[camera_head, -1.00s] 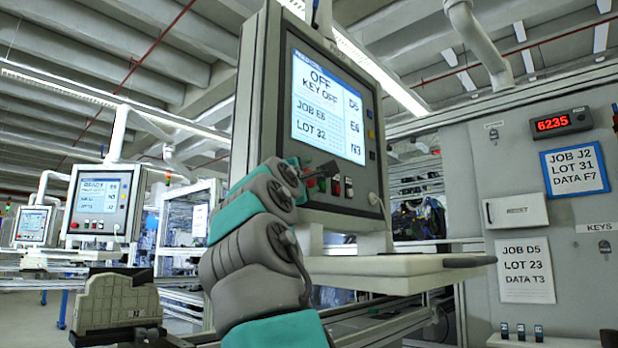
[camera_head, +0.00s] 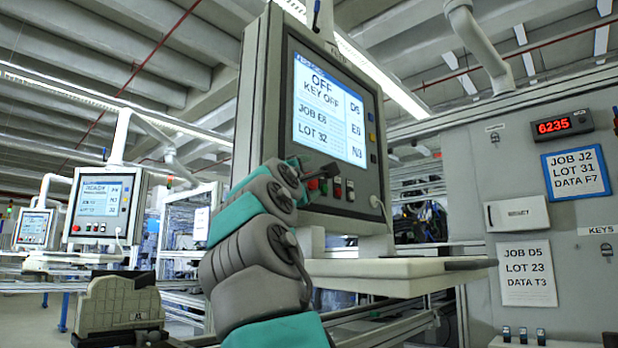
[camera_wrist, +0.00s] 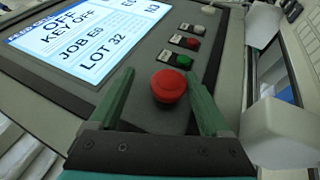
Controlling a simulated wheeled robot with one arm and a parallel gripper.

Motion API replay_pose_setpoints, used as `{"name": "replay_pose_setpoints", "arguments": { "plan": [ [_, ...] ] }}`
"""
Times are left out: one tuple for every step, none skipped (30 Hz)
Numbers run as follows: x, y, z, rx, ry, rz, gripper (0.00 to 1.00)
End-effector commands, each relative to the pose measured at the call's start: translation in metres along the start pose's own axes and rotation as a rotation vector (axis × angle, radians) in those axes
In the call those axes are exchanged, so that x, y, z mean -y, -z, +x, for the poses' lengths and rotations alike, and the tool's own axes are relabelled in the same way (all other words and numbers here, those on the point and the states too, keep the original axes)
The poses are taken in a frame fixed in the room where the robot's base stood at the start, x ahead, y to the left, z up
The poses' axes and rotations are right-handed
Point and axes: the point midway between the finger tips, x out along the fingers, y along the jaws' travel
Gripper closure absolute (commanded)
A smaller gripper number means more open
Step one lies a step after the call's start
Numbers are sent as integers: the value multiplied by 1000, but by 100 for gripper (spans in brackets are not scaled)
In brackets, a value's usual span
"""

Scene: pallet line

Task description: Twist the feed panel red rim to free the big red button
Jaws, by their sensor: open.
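The feed panel (camera_head: 250,110) is a grey console with a lit screen (camera_head: 328,108) reading OFF, KEY OFF, JOB E6, LOT 32. In the wrist view the big red button (camera_wrist: 169,86) sits low on the panel face, round with a red rim. My gripper (camera_wrist: 163,88) is open, with one green finger on each side of the red button. I cannot tell whether the fingers touch it. In the head view my gripper (camera_head: 318,172) is in front of the panel's lower edge and partly hides the button.
Above the big button in the wrist view are a green button (camera_wrist: 183,61), a small red button (camera_wrist: 191,43) and a pale knob (camera_wrist: 208,10). A pale shelf (camera_head: 395,267) juts out below the panel. A grey cabinet (camera_head: 470,190) stands at right.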

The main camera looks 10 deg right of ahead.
Motion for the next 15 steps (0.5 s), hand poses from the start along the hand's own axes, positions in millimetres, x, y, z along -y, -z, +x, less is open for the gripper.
{"name": "replay_pose_setpoints", "arguments": {
  "plan": [
    [2,0,-5,0,-1,-1,19],
    [2,0,-8,0,-1,-1,19],
    [2,0,-13,0,-2,-1,19],
    [2,0,-17,0,-3,-1,19],
    [2,-1,-22,0,-4,-1,19],
    [2,-1,-28,1,-5,0,19],
    [1,-1,-32,1,-5,0,19],
    [2,-1,-35,1,-5,0,19],
    [2,-1,-40,1,-4,-2,19],
    [2,0,-44,1,-4,-2,19],
    [2,0,-49,1,-4,-2,19],
    [1,0,-54,1,-5,-3,19],
    [0,0,-58,0,-5,-2,19],
    [0,-1,-60,0,-5,0,19],
    [0,0,-64,0,-5,1,19]
  ]
}}
